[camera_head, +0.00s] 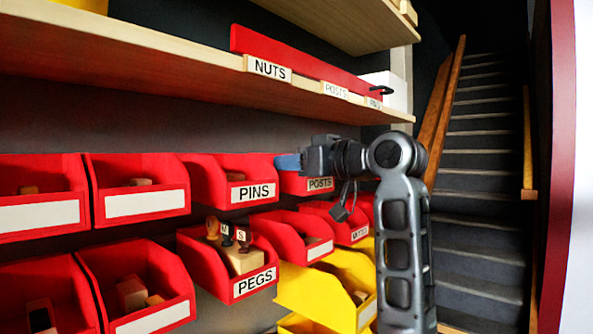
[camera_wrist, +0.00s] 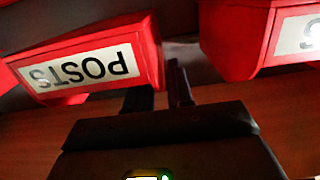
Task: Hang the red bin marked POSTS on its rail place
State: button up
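The red bin marked POSTS (camera_head: 320,184) is in the upper bin row, just right of the PINS bin (camera_head: 255,192). In the head view my gripper (camera_head: 290,162) reaches in from the right at its top and hides part of it. In the wrist view the POSTS bin (camera_wrist: 150,55) appears upside down and tilted. There my gripper's two dark fingers (camera_wrist: 160,92) are a little apart at one end of its front, seemingly on either side of the wall. I cannot tell whether they clamp it. A shelf-edge label reading POSTS (camera_head: 343,92) is above.
A wooden shelf (camera_head: 150,55) with a red strip (camera_head: 300,62) runs above the bins. A PEGS bin (camera_head: 250,285) and a yellow bin (camera_head: 325,300) are below. Another red bin (camera_wrist: 232,40) is close beside the fingers. Stairs (camera_head: 485,170) are at the right.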

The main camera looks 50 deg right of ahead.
jog(key=shift+o, duration=1.3)
jog(key=s+b, duration=0.1)
jog(key=s, duration=0.6)
jog(key=shift+s+d+r+b, duration=0.15)
jog(key=shift+s+r+b, duration=0.05)
jog(key=shift+s+b, duration=0.2)
